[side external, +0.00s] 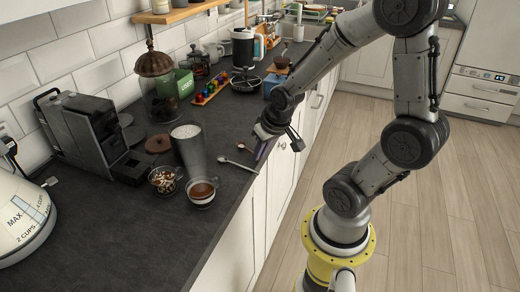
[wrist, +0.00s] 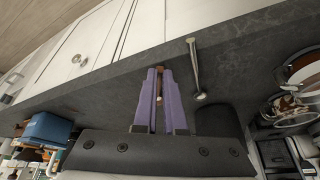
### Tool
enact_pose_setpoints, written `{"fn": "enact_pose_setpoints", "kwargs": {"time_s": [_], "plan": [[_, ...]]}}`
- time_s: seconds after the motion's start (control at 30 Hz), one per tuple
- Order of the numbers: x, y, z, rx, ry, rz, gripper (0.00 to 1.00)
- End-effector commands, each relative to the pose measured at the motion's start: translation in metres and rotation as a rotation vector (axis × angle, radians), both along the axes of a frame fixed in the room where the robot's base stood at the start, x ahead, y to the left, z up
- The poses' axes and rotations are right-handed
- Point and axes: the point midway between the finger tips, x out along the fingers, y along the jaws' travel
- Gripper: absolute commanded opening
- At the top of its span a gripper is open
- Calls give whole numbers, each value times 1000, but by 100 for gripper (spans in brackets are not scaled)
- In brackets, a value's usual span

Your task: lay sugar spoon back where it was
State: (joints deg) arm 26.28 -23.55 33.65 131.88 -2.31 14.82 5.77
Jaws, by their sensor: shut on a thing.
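My gripper (side external: 262,150) is low over the worktop's front edge, its purple fingers (wrist: 157,82) closed on a thin object. In the side view a small spoon bowl (side external: 241,147) shows just left of the fingers; it appears to belong to the held sugar spoon. The fingers hide most of it, and I cannot tell whether it touches the worktop. A second metal spoon (side external: 238,165) lies flat on the worktop beside the gripper, its handle toward the front edge. It also shows in the wrist view (wrist: 195,70), right of the fingers and apart from them.
A cup of coffee (side external: 201,194), a bowl of nuts (side external: 163,182) and a tall glass (side external: 189,155) stand left of the spoons. A blue box (side external: 273,84) stands farther back. The slate worktop (side external: 150,240) is clear in front of the cup.

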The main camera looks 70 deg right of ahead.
Motion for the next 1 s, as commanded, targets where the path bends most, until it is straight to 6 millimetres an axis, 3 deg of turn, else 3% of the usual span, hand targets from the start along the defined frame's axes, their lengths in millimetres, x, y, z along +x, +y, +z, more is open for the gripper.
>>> {"fn": "enact_pose_setpoints", "kwargs": {"time_s": [0.07, 0.1, 0.3, 0.67, 0.87, 1.0], "plan": [[0, 0, 0, 0, 0, 0, 0], [0, 0, 0, 0, 0, 0, 10], [0, 0, 0, 0, 0, 0, 43], [-1, 0, 5, -2, -3, 0, 43], [-10, 5, 32, -4, -8, 1, 43], [-21, 11, 61, -5, -10, 1, 43]]}}
